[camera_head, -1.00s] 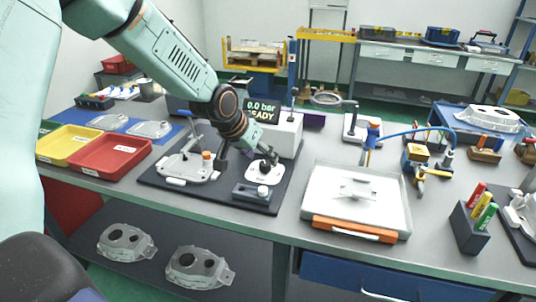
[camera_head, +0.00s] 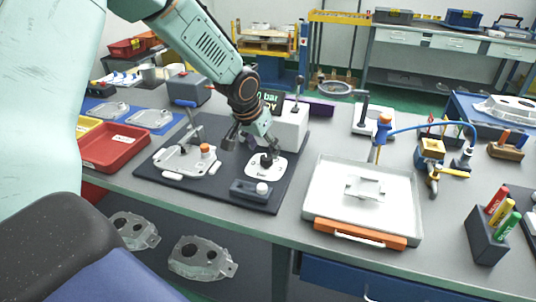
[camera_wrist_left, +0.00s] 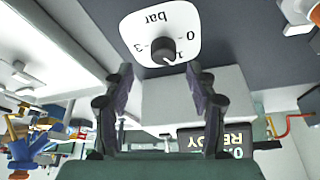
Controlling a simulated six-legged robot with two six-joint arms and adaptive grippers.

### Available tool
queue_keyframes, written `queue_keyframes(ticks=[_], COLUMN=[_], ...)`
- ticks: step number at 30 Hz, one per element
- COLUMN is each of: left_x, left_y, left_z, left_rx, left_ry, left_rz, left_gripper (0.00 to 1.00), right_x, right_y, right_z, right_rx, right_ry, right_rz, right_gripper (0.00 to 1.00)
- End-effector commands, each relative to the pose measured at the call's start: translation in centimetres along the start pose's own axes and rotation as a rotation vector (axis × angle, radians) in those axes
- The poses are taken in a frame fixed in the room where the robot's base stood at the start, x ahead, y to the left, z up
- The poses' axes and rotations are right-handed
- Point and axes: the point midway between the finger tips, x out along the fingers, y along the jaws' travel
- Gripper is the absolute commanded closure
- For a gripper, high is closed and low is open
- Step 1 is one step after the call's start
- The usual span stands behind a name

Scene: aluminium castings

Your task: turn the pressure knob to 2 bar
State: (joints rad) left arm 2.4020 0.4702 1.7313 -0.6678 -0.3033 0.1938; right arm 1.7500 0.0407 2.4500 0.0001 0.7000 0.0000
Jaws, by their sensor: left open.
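The pressure knob (camera_head: 267,160) is small, dark and round, on a white dial plate (camera_head: 262,172) on the dark work mat. In the left wrist view the knob (camera_wrist_left: 163,50) sits on the plate (camera_wrist_left: 150,22), marked bar, 0, 1 and 3; its light pointer mark is near the 1, but the exact setting is unclear. My left gripper (camera_head: 251,146) is open over the dial area. In the wrist view its two fingers (camera_wrist_left: 159,72) stand apart, with the knob just beyond the gap; none touches it visibly. The display (camera_head: 270,103) is partly hidden by my arm.
A white box (camera_head: 291,127) stands behind the knob. A casting (camera_head: 187,160) in a fixture is to its left, and a small grey block (camera_head: 250,190) in front. A white tray (camera_head: 335,202) with an orange handle bar is on the right. Red bins (camera_head: 112,150) are at the left.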

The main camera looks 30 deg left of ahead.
Motion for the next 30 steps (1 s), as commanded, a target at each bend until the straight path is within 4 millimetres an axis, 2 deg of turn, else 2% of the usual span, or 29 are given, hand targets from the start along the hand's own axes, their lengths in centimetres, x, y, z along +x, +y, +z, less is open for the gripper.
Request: queue_keyframes(ticks=[3, 9, 20, 30], left_x=[2.2, 4.2, 4.7, 4.7], left_y=[0.0, 0.0, 0.0, 0.0], left_z=[0.1, -0.1, -0.4, -0.4], left_rx=[0.002, 0.003, 0.003, 0.003], left_ry=[-0.002, 0.001, 0.002, 0.002], left_rz=[-0.001, 0.0, 0.0, 0.0], left_gripper=[0.43, 0.43, 0.43, 0.72], right_x=[0.5, 0.9, 1.0, 1.0], right_y=[0.0, 0.0, 0.0, 0.0], right_z=[0.0, 0.0, 0.0, 0.0], right_rx=[-0.001, -0.001, -0.001, -0.001], right_ry=[0.0, 0.0, 0.0, 0.0], right_rz=[0.0, 0.0, 0.0, 0.0], right_gripper=[0.6, 0.6, 0.6, 0.6])
